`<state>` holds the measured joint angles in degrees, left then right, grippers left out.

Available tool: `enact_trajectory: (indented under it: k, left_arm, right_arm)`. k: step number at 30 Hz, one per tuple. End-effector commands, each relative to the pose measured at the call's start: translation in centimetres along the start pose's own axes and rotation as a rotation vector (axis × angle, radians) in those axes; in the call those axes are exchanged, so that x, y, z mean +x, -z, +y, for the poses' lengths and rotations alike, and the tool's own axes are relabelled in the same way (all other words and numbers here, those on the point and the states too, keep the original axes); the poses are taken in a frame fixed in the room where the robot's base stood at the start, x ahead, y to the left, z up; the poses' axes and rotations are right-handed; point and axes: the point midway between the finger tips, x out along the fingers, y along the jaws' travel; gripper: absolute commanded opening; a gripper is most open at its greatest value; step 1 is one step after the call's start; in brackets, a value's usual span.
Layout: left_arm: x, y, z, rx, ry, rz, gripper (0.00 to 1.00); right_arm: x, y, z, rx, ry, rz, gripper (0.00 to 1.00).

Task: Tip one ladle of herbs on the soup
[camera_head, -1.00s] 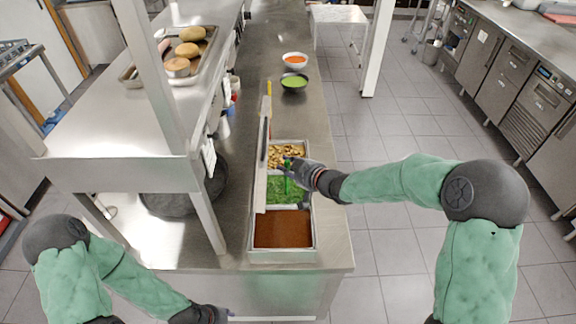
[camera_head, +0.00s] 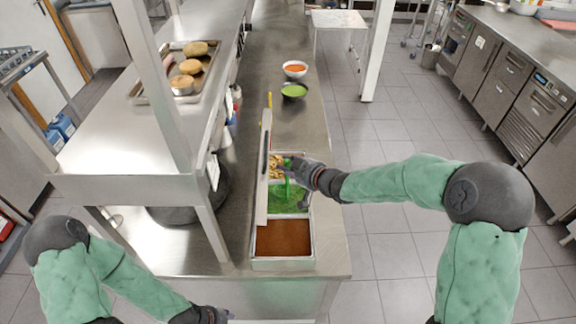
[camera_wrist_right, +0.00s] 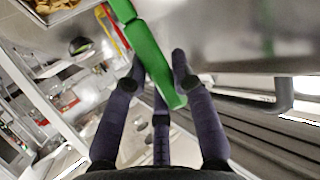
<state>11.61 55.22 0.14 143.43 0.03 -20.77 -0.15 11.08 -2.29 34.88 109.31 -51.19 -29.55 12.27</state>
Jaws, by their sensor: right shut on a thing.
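My right gripper (camera_head: 299,172) is shut on a green handle (camera_head: 287,180), low over the containers. The handle also shows between the fingers in the right wrist view (camera_wrist_right: 150,55). I cannot make out the ladle's bowl end. Green herbs (camera_head: 285,200) fill the middle steel container, just in front of that gripper. An orange soup bowl (camera_head: 295,68) and a dark bowl with green content (camera_head: 294,90) stand farther back on the counter. My left gripper (camera_head: 218,315) is at the bottom edge, mostly cut off; its fingers are unclear.
A red-brown powder container (camera_head: 283,238) is nearest, and a container of pale brown pieces (camera_head: 276,165) lies behind the herbs. A long upright board (camera_head: 262,180) runs along their left side. The steel shelf (camera_head: 120,130) stands left. The counter (camera_head: 290,125) is bare between containers and bowls.

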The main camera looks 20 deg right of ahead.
Motion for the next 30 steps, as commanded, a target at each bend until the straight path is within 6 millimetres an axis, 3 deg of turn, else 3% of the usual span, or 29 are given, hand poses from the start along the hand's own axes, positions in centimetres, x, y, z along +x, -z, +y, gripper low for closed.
enact_trajectory:
  k: [18,30]
  left_arm:
    - [-3.6,-0.1,1.3,0.0,0.0,0.0,0.4]
    - [-3.5,-0.1,1.2,0.0,0.0,0.0,0.4]
  right_arm:
    - [-1.7,4.0,0.0,0.0,0.0,0.0,0.0]
    - [-1.6,4.0,0.0,0.0,0.0,0.0,0.0]
